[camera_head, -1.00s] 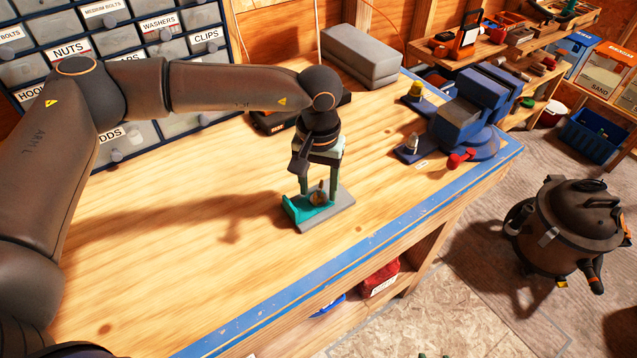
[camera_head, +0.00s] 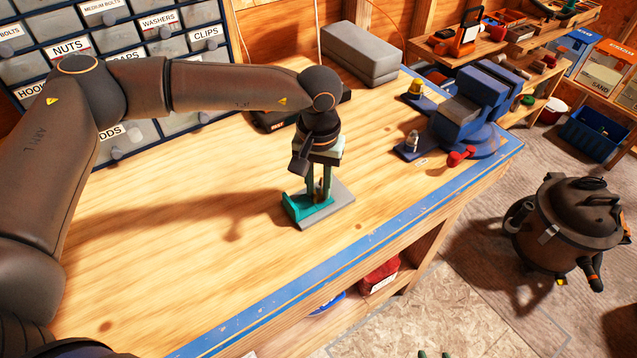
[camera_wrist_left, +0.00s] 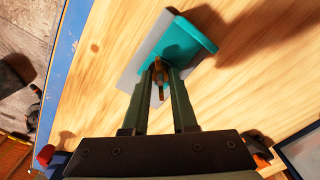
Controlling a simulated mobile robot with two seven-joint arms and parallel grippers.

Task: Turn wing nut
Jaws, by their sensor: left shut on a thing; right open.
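The wing nut (camera_wrist_left: 159,72), brass-coloured, is between the fingertips of my left gripper (camera_wrist_left: 160,76) in the left wrist view. It stands over a teal bracket (camera_wrist_left: 187,44) on a grey plate (camera_wrist_left: 135,68). In the head view my left gripper (camera_head: 319,192) points down at the teal bracket (camera_head: 310,206) and grey plate (camera_head: 340,204) on the bench; its fingers mostly hide the nut there. My left gripper is shut on the nut. Only the dark green fingertips of my right gripper (camera_head: 434,355) show, apart, at the bottom edge of the head view.
A blue vise (camera_head: 467,112) stands at the bench's right end, beside small parts on blue bases. A grey case (camera_head: 361,54) and labelled drawers (camera_head: 130,66) are behind. The bench (camera_head: 170,255) is clear left of the plate. A shop vacuum (camera_head: 568,225) stands on the floor.

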